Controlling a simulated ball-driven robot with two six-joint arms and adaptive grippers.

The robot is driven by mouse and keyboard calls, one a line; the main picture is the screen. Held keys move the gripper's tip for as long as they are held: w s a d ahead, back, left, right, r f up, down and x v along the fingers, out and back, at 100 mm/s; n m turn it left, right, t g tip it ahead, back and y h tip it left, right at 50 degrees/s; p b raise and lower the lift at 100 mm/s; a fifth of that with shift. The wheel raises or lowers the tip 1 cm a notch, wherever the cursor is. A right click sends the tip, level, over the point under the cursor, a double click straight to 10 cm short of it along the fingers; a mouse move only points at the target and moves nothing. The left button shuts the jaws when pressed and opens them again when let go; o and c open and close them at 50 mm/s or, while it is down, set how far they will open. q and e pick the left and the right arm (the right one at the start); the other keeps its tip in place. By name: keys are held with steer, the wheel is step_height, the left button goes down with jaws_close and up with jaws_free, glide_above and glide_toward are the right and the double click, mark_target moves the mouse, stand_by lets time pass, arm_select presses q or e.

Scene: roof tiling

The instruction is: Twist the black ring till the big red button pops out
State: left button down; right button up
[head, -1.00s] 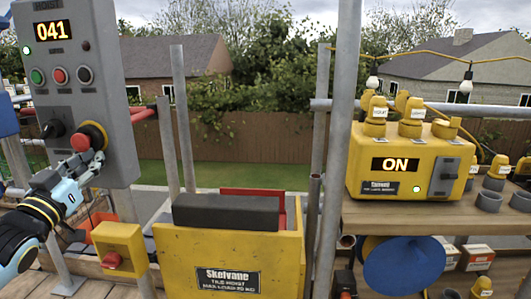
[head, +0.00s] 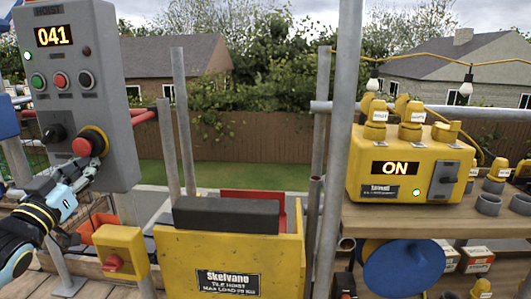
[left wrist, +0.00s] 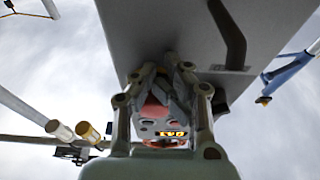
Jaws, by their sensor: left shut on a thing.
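The big red button (head: 82,146) sticks out from the lower right of the grey control panel (head: 115,115). The black ring (head: 101,146) sits around it, with a yellow collar (head: 92,128) behind. My left gripper (head: 72,170) comes up from the lower left and is shut at the ring's lower edge. In the left wrist view the fingers of the left gripper (left wrist: 167,85) are closed under the grey panel (left wrist: 150,25), with a reddish part between them. The fingers hide part of the ring. My right gripper is not in view.
A yellow hoist box (head: 230,265) stands to the right. A grey pole (head: 335,150) and a shelf with a yellow ON box (head: 403,165) are further right.

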arm_select(q)
steer(key=s+p, duration=0.4)
steer(key=s, duration=0.2)
steer(key=shift+s+a+f, duration=0.15)
steer(key=shift+a, duration=0.15)
stand_by(0.3)
steer(key=w, duration=0.1)
steer(key=w+d, duration=0.1)
steer(key=w+d+b, duration=0.1)
steer(key=w, duration=0.1)
steer(key=shift+w+d+f, duration=0.1)
steer(key=shift+d+f, duration=0.15)
steer(key=shift+w+b, duration=0.35)
steer(key=shift+w, duration=0.3)
steer(key=shift+w+r, duration=0.1)
steer(key=shift+r, duration=0.1)
